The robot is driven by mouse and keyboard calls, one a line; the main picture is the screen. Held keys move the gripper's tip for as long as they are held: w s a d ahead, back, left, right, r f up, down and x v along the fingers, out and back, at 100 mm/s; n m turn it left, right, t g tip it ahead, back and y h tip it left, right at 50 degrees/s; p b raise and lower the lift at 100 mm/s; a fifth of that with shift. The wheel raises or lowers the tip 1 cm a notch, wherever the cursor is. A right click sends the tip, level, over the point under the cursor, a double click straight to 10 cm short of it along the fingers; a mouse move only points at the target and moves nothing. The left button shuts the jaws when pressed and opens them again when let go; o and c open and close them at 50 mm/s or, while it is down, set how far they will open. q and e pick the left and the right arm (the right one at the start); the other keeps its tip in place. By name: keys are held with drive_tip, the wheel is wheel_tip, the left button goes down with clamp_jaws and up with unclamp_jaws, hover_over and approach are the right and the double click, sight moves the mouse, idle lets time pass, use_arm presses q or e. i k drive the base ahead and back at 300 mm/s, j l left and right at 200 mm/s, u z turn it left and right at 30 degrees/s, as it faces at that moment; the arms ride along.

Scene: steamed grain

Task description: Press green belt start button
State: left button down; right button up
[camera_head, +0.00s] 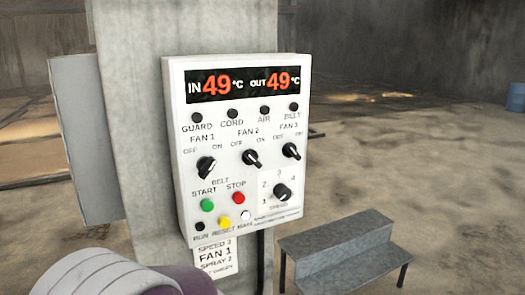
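The green belt start button (207,205) sits at the lower left of a white control panel (190,130), under the labels BELT and START. The red stop button (239,198) is just to its right. Nothing covers the green button. The panel's display (245,84) reads IN 49 °C and OUT 49 °C in red digits. Neither of my grippers is in view. A white ribbed and purple shape at the bottom left looks like part of my own arm, below the panel.
The panel is mounted on a grey concrete column (130,30). It also carries a yellow button (224,223), fan knobs and a speed dial (282,192). A paper label (216,258) hangs below. A grey step stool (340,250) stands lower right; a blue barrel (515,98) is far right.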

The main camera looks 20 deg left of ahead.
sight(207, 205)
drive_tip(key=j+u, duration=0.15)
drive_tip(key=u, duration=1)
